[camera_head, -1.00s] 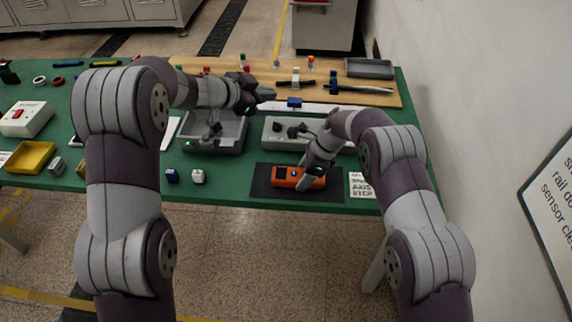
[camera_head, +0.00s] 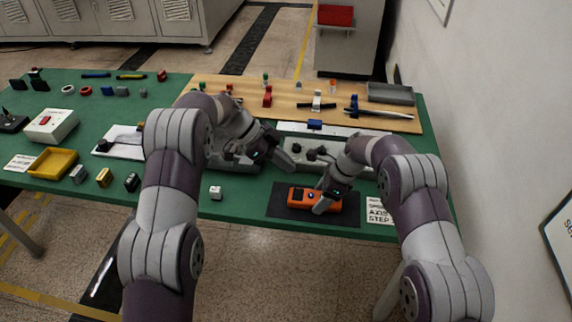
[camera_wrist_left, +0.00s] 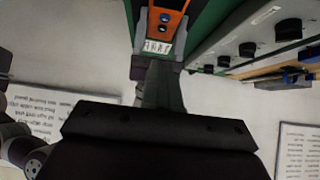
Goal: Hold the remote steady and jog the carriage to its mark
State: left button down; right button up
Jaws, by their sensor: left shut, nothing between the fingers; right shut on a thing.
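The orange remote (camera_head: 301,197), with dark and blue buttons, lies on a dark mat at the table's front edge. It also shows in the left wrist view (camera_wrist_left: 168,20), at the top. My right gripper (camera_head: 322,205) is shut on its right part; the fingers hide some of it. My left gripper (camera_head: 290,165) is shut and empty, above and behind the remote, in front of the grey control box. In the left wrist view its closed fingers (camera_wrist_left: 160,75) point toward the remote. A blue block (camera_head: 315,124), seemingly the carriage, sits on a white strip. I cannot make out its mark.
The grey box (camera_head: 352,164) with black knobs stands behind the mat. A grey bin (camera_head: 240,164) is partly hidden by my left arm. A white cube (camera_head: 215,192) and a printed card (camera_head: 378,211) lie near the front edge. A wooden board (camera_head: 210,84) with tools lies behind.

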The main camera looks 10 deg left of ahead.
aim_at(313, 195)
pick_arm(q)
jog(key=x, duration=0.6)
jog(key=f, duration=0.3)
jog(key=shift+d+f, duration=0.25)
jog(key=shift+d, duration=0.05)
jog(key=shift+f, duration=0.5)
